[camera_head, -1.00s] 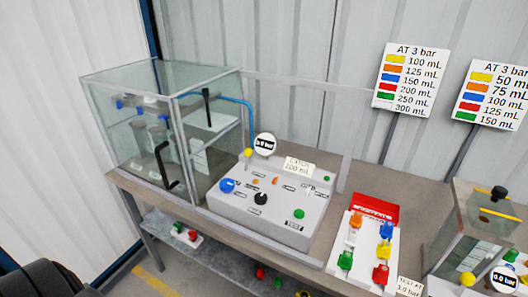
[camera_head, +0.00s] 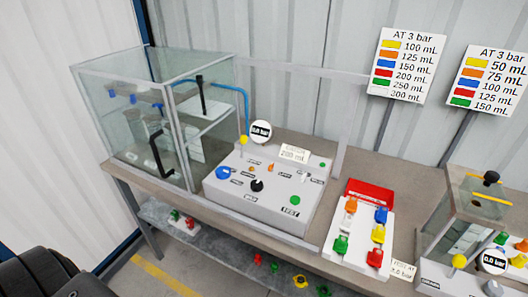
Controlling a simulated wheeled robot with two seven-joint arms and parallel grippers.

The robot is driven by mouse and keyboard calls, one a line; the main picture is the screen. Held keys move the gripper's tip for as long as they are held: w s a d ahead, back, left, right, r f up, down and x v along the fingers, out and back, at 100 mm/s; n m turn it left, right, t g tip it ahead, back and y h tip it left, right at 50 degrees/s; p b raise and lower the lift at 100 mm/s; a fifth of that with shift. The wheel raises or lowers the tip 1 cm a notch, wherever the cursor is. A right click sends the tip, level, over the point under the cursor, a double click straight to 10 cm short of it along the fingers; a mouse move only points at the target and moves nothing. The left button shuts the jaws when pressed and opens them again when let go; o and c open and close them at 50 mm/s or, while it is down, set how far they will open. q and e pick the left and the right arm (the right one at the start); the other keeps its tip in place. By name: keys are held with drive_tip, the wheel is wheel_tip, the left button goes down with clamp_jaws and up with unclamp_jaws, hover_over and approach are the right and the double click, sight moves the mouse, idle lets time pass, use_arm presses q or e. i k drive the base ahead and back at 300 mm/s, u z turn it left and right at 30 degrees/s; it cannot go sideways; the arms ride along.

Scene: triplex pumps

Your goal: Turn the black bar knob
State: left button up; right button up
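A black bar knob (camera_head: 257,186) sits on the sloped top of the grey control box (camera_head: 262,215), between the blue knob (camera_head: 223,173) and the green button (camera_head: 295,201). A dark part of my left arm fills the lower left corner. Neither gripper is in view, and nothing touches the black bar knob.
A glass tank (camera_head: 150,120) with a black handle stands left of the box. A white tray (camera_head: 345,262) of coloured pieces and a red bin (camera_head: 369,192) stand to the right. A gauge (camera_head: 260,132) reads 0.0 bar. Coloured pieces lie on the lower shelf and floor.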

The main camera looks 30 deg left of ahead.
sight(256, 186)
drive_tip(key=u, duration=1.4)
drive_tip(key=k, duration=0.65)
drive_tip(key=z, duration=1.4)
